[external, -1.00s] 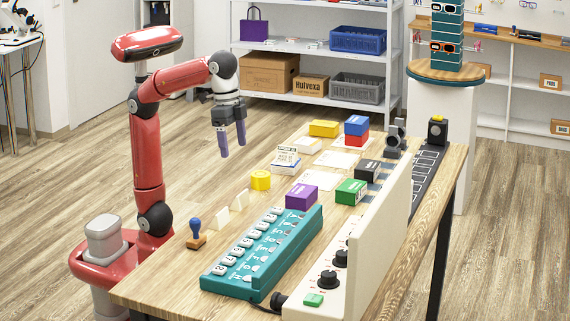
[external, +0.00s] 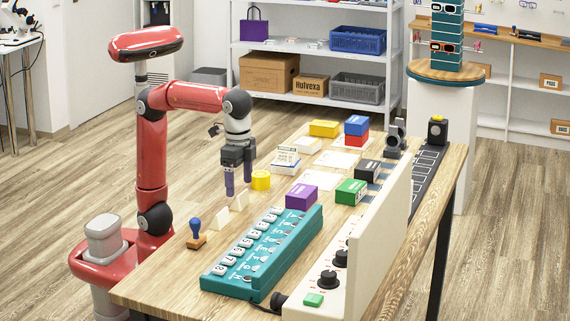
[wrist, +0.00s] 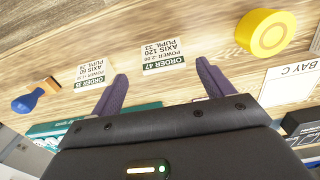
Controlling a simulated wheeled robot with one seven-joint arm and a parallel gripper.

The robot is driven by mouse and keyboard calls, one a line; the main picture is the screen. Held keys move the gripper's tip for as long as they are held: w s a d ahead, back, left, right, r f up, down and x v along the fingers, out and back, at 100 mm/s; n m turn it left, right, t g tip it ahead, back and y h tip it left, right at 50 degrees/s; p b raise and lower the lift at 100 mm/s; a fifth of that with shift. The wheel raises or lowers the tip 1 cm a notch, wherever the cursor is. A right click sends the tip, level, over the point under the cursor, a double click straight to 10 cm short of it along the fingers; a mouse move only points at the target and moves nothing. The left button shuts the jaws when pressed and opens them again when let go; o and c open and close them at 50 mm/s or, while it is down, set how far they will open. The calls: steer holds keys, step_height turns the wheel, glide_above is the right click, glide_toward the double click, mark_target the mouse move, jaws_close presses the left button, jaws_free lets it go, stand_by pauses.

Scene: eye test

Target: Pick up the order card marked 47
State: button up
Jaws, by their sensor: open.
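The order card marked 47 (wrist: 163,57) is small and white with a dark green band. It reads upside down in the wrist view, between my open fingers and just beyond their tips. In the external view this card (external: 241,201) stands tilted near the table's near left edge. My gripper (external: 238,187) is directly above it, purple fingers pointing down; it also shows in the wrist view (wrist: 162,72), empty. A second order card (wrist: 93,76) stands to the left, outside the left finger; its number is too small to read surely. It also shows in the external view (external: 220,217).
A yellow roll (external: 261,180) lies close to the right of my gripper. A blue-handled stamp (external: 196,232) stands left of the cards. A teal keyed rack (external: 262,250) and a purple box (external: 301,197) lie farther in on the wooden table (external: 165,280).

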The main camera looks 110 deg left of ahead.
mark_target(240, 195)
steer(key=f, duration=0.5)
steer(key=shift+s+a+b, duration=0.1)
steer(key=shift+a+b, duration=0.1)
steer(key=shift+b, duration=0.15)
steer(key=c, duration=1.1)
